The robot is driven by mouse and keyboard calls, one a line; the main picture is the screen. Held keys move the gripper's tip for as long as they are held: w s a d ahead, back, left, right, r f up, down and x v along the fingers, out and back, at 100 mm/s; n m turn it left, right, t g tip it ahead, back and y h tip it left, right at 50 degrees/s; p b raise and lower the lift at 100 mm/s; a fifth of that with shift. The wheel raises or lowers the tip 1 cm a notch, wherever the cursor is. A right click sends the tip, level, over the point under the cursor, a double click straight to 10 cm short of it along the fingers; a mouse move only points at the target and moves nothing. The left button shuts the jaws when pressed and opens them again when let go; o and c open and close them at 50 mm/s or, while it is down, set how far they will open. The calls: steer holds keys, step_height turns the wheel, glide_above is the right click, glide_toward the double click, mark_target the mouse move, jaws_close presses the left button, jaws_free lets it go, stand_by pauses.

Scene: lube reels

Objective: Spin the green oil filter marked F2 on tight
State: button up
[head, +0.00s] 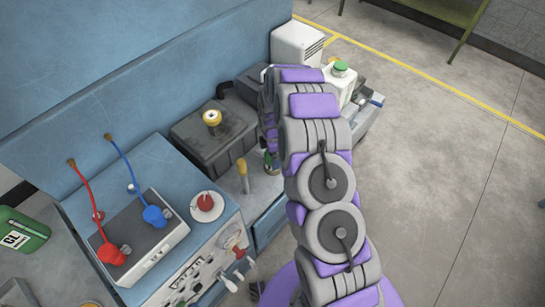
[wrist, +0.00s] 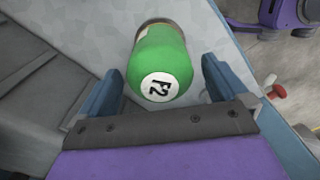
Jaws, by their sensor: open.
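The green oil filter (wrist: 160,62) shows in the wrist view, with a white label marked F2 on its rounded end. Its far end meets a brownish ring-shaped part; I cannot tell how tightly it sits there. My gripper (wrist: 160,88) is open, with one blue finger on each side of the filter. Gaps show between the fingers and the filter, so it is not held. In the head view my arm hides most of the filter; a small green part shows beside the arm (head: 271,161).
A dark box with a yellow cap (head: 212,118) stands left of my arm. A panel unit with a red and a blue clamp (head: 155,216) is nearer. A white jug with a green cap (head: 341,70) stands behind the arm. Open floor (head: 450,150) lies to the right.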

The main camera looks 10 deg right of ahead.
steer(key=s+a+r+m+p, duration=0.1)
steer(key=s+r+m, duration=0.15)
steer(key=r, duration=0.85)
steer(key=s+r+m+p, duration=0.1)
steer(key=s+r, duration=0.2)
steer(key=r, duration=0.7)
steer(key=s+r+m, duration=0.5)
steer(key=s+r, duration=0.4)
steer(key=s, duration=0.3)
steer(key=s+r+m, duration=0.2)
steer(key=s+m, duration=0.1)
steer(key=s, duration=0.5)
steer(key=s+r+m+g, duration=0.1)
steer(key=s+m, duration=0.2)
steer(key=s, duration=0.5)
steer(key=s+d+r+m, duration=0.1)
steer(key=s+m, duration=0.3)
steer(key=s, duration=0.4)
steer(key=shift+s+r+g, duration=0.25)
steer(key=shift+r+g, duration=0.15)
steer(key=shift+r, duration=0.45)
